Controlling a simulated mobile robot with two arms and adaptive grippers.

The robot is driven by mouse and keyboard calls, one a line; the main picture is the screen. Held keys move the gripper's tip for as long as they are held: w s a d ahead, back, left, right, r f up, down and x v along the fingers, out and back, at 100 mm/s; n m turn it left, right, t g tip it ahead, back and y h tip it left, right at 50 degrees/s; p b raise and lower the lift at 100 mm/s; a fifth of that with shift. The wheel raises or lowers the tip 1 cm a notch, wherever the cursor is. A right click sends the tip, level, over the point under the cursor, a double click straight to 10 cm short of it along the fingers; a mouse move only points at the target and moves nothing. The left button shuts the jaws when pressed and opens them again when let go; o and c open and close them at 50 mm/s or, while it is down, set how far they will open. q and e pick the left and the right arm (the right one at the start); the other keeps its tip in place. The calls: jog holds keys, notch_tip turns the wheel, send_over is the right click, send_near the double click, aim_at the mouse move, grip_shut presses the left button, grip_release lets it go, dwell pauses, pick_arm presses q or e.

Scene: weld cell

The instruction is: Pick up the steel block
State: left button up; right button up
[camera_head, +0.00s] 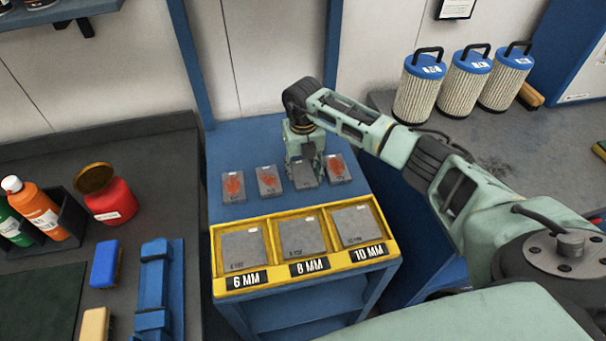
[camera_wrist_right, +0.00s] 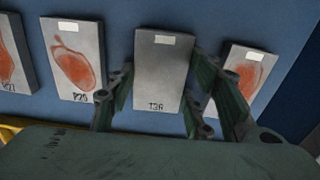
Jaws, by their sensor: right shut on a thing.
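The steel block (camera_wrist_right: 160,72) is a plain grey plate with a white label and dark lettering, the one in the row without a red patch. In the head view it shows partly (camera_head: 307,177) below my right gripper (camera_head: 304,163). In the right wrist view the fingers of my right gripper (camera_wrist_right: 163,82) stand on both sides of the block and are shut on it. I cannot tell whether it is clear of the blue table top (camera_head: 260,145). My left gripper is not in view.
Red-patched blocks stand close by: two on the left (camera_head: 233,187) (camera_head: 269,182), one on the right (camera_head: 337,169). A yellow tray (camera_head: 216,259) in front has compartments marked 6, 8 and 10 MM, each with a grey plate. A dark bench with bottles (camera_head: 42,212) lies left; filters (camera_head: 466,82) stand right.

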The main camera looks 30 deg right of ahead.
grip_shut()
jog(key=shift+w+r, duration=0.1)
jog(key=shift+r, duration=0.05)
